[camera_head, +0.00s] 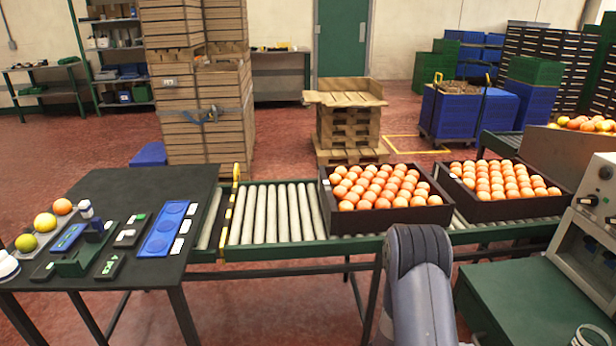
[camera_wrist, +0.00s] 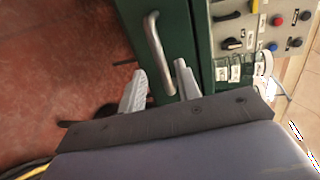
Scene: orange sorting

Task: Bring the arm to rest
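My arm (camera_head: 420,285) rises at the bottom of the head view, right of centre, in front of the roller conveyor. My gripper is hidden in that view. In the wrist view my gripper (camera_wrist: 160,78) shows two pale fingers standing apart, with nothing held between them. Beyond the fingertips is a green panel with a curved metal handle (camera_wrist: 152,45). I cannot tell from the picture how far the fingertips are from it.
A roller conveyor (camera_head: 272,215) carries two dark crates of oranges (camera_head: 389,217) (camera_head: 508,208). A black table (camera_head: 130,190) with fruit and small tools stands left. A grey machine with knobs (camera_head: 596,215) and a green surface (camera_head: 535,300) are close on my right.

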